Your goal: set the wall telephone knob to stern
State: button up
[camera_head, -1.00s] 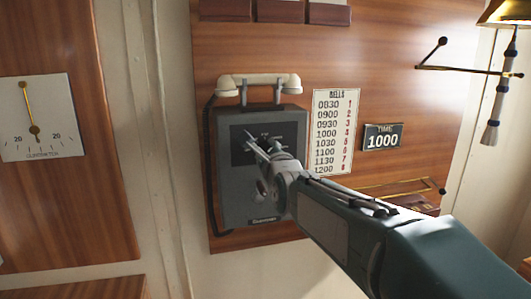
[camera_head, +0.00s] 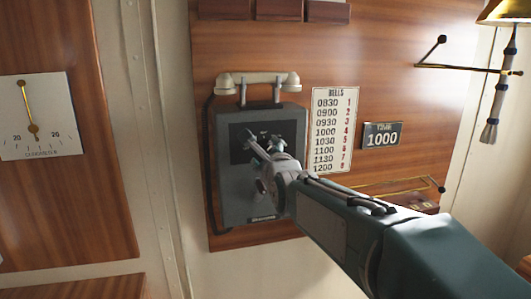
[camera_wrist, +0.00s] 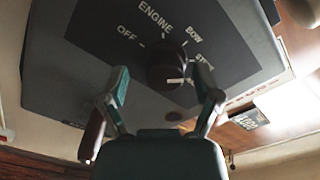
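The grey wall telephone (camera_head: 236,190) hangs on the wood panel, with a cream handset (camera_head: 258,79) across its top. In the wrist view its dark face (camera_wrist: 105,38) carries the labels OFF, ENGINE, BOW and a partly hidden one that looks like STERN. The round black knob (camera_wrist: 168,62) has a white mark on its lower right, pointing roughly right, below that last label. My gripper (camera_wrist: 160,84) is open, with a finger on either side of the knob's lower part; I cannot tell whether they touch it. In the head view my gripper (camera_head: 263,140) covers the knob.
A bells list (camera_head: 334,130) and a time plate (camera_head: 382,136) are right of the telephone. A brass-coloured rod (camera_head: 470,70) juts out at upper right. A clinometer (camera_head: 40,115) is on the left panel. The panel below the handset's left side holds a dark cord.

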jog(key=shift+s+r, duration=0.1)
jog(key=shift+s, duration=0.3)
jog(key=v, duration=1.1)
jog(key=shift+s+d, duration=0.1)
jog(key=shift+d, duration=0.05)
jog(key=s+d+f+n+g+h, duration=0.2)
jog(key=s+d+f+n+g, duration=0.4)
jog(key=s+f+n, duration=0.4)
jog(key=s+d+f+n+g+h, duration=0.3)
jog(key=s+d+f+n+g, duration=0.2)
jog(key=s+f+n, duration=0.5)
jog(key=s+d+n, duration=0.2)
jog(key=n, duration=0.1)
jog(key=shift+s+d+f+n+g, duration=0.15)
jog(key=shift+d+f+n+g, duration=0.15)
jog(key=shift+n+g, duration=0.1)
